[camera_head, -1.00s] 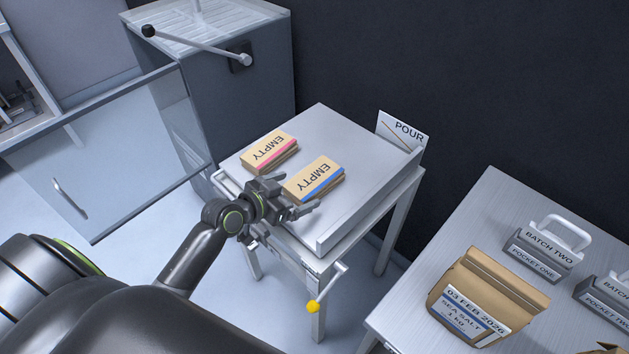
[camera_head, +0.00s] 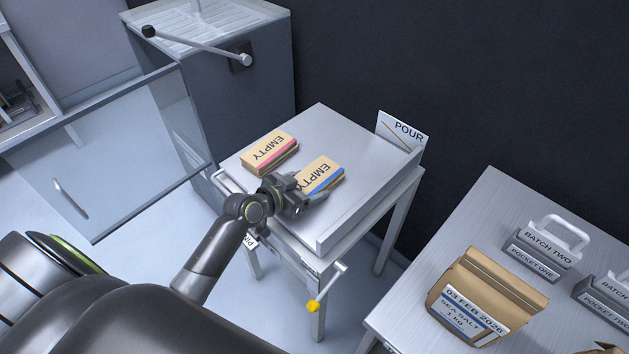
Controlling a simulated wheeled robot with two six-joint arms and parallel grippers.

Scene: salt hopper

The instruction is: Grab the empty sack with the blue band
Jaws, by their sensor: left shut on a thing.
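The empty sack with the blue band (camera_head: 322,172) lies flat on the small grey table (camera_head: 355,190), its blue stripe along the front right side. My left gripper (camera_head: 312,194) is at the sack's near edge and shut on it, covering its near left corner and part of the band. The fingertips are partly hidden by the gripper's own body. A second empty sack, with a pink band (camera_head: 270,154), lies to the left on the same table. My right gripper does not show.
A "POUR" sign (camera_head: 402,134) stands at the table's back right corner. A crank with a yellow knob (camera_head: 314,306) juts from the front. A glass door (camera_head: 110,155) hangs open at left. The right table holds a sea salt sack (camera_head: 485,290) and a pocket-one holder (camera_head: 540,250).

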